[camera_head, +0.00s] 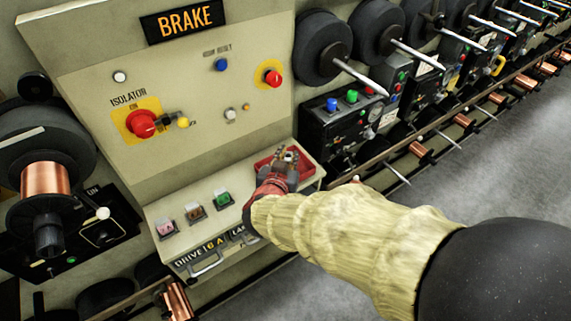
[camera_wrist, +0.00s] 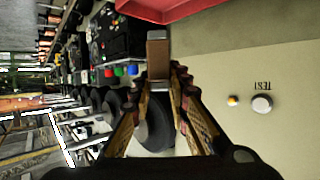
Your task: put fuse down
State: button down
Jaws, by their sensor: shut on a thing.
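My gripper (camera_head: 284,162) is at the right end of the cabinet's ledge, at the red tray (camera_head: 311,170). In the wrist view my gripper (camera_wrist: 160,78) is shut on the fuse (camera_wrist: 157,52), a small brown block with a greyish lower part that sticks out beyond the fingertips. The red tray (camera_wrist: 172,9) shows at the top edge of the wrist view, close past the fuse. In the head view the fuse is too small and covered to make out surely. I cannot tell whether the fuse touches the tray.
The cabinet panel above carries a red isolator knob (camera_head: 141,123) and a red button (camera_head: 273,78). Spools and a rail run along the right.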

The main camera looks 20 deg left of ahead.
jog(key=w+a+f+b, duration=0.1)
jog(key=w+f, duration=0.1)
jog(key=w+a+f+b, duration=0.1)
jog(key=w+f, duration=0.1)
jog(key=w+a+f+b, duration=0.1)
jog(key=w+f, duration=0.1)
jog(key=w, duration=0.1)
jog(key=shift+f, duration=0.3)
jog(key=shift+w+a+f+b, duration=0.15)
jog(key=shift+f+b, duration=0.45)
jog(key=shift+f, duration=0.4)
jog(key=shift+w+f+b, duration=0.15)
jog(key=shift+f+b, duration=0.4)
jog(key=shift+f, duration=0.4)
jog(key=c, duration=1.7)
grip_release()
jog(key=shift+f, duration=0.1)
